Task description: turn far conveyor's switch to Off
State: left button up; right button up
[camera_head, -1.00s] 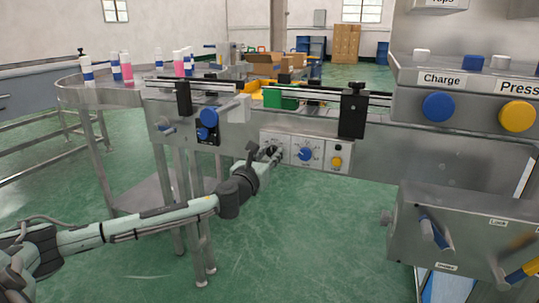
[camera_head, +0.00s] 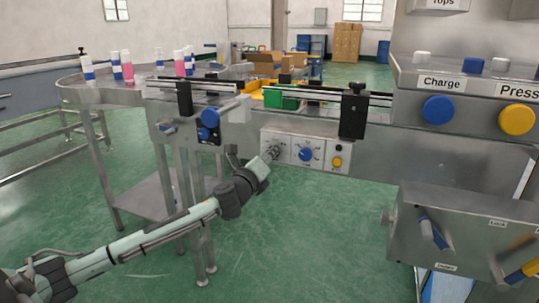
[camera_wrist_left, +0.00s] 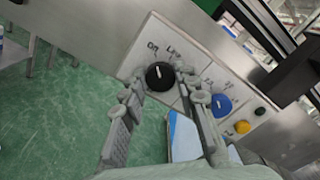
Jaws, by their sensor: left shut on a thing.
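The control panel (camera_head: 292,148) is on the front of the conveyor. In the left wrist view its black round switch (camera_wrist_left: 160,78) has a white pointer line facing up, a little to the left, towards small labels that are hard to read. My left gripper (camera_wrist_left: 160,88) has a finger on either side of this switch and is shut on it. In the head view the left gripper (camera_head: 273,153) reaches the panel from below left and hides the switch. My right gripper is not in view.
A blue dial (camera_head: 305,154) and a yellow button (camera_head: 337,162) sit just right of the switch. A grey machine (camera_head: 455,235) with handles stands at the right. Conveyor legs (camera_head: 188,210) stand close to my left arm. Green floor is open below the panel.

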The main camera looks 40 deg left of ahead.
pick_arm(q)
jog(key=shift+n, duration=0.5)
jog(key=o, duration=1.2)
jog(key=shift+c, duration=0.2)
jog(key=v, duration=1.2)
